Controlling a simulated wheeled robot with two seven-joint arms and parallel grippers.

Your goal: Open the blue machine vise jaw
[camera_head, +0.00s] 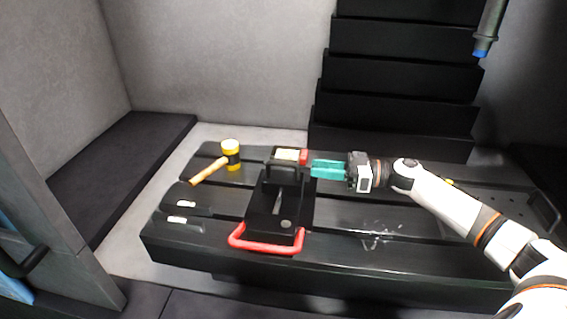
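The machine vise (262,218) stands on the slotted black table near its middle; its body looks black here, not blue. A red U-shaped handle (266,246) sticks out at its front. My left gripper is not in view.
The slotted table (400,255) has bare room at the front right. Black stepped covers (395,75) rise behind it. A dark tool with a blue tip (481,45) hangs at the upper right.

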